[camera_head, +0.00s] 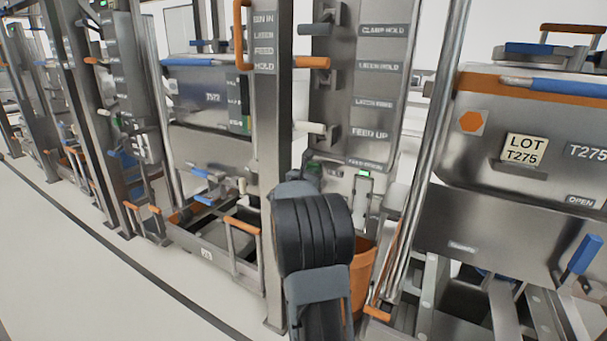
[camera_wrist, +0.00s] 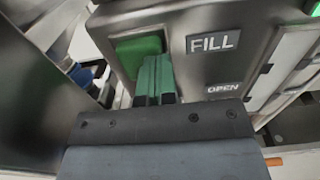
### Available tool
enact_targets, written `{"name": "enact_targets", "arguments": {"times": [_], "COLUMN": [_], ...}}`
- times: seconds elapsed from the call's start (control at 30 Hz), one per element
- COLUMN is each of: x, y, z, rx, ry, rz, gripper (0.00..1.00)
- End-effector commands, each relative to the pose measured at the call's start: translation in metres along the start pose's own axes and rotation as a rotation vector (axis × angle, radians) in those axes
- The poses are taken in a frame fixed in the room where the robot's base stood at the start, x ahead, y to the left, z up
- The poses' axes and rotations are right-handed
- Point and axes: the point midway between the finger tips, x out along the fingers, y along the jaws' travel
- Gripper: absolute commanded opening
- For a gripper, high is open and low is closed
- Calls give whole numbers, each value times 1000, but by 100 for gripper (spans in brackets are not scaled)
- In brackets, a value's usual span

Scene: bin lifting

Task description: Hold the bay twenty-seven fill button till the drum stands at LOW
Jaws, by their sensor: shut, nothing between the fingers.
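The green fill button (camera_wrist: 138,48) sits on a dark metal panel in the wrist view, left of a FILL label (camera_wrist: 213,41). My gripper (camera_wrist: 156,72) is shut, its green fingertips together and empty. The tips overlap the button's lower right part; I cannot tell whether they touch or press it. In the head view my dark arm hides the gripper and the button. No drum level reading at LOW can be made out, and no bay number twenty-seven is legible.
A steel bin (camera_head: 476,187) marked LOT T275 stands at right, and another bin (camera_head: 203,97) at left. A steel post (camera_head: 271,150) rises just left of my arm. An orange container (camera_head: 362,275) is beside the arm. Pale floor (camera_head: 110,285) is clear at lower left.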

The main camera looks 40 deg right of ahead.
Motion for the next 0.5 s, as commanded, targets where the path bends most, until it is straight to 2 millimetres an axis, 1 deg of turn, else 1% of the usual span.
{"name": "enact_targets", "arguments": {"times": [0.03,0.07,0.13,0.2,0.3,0.5], "x": [-10,-19,-44,-73,-105,-141], "y": [-4,-2,4,10,16,16], "z": [-10,-7,0,13,18,19], "rx": [-4,-5,-9,-17,-20,-20], "ry": [10,5,-9,-23,-37,-40], "rz": [-11,-10,-7,-1,4,4], "gripper": [0,0,0,0,0,0]}}
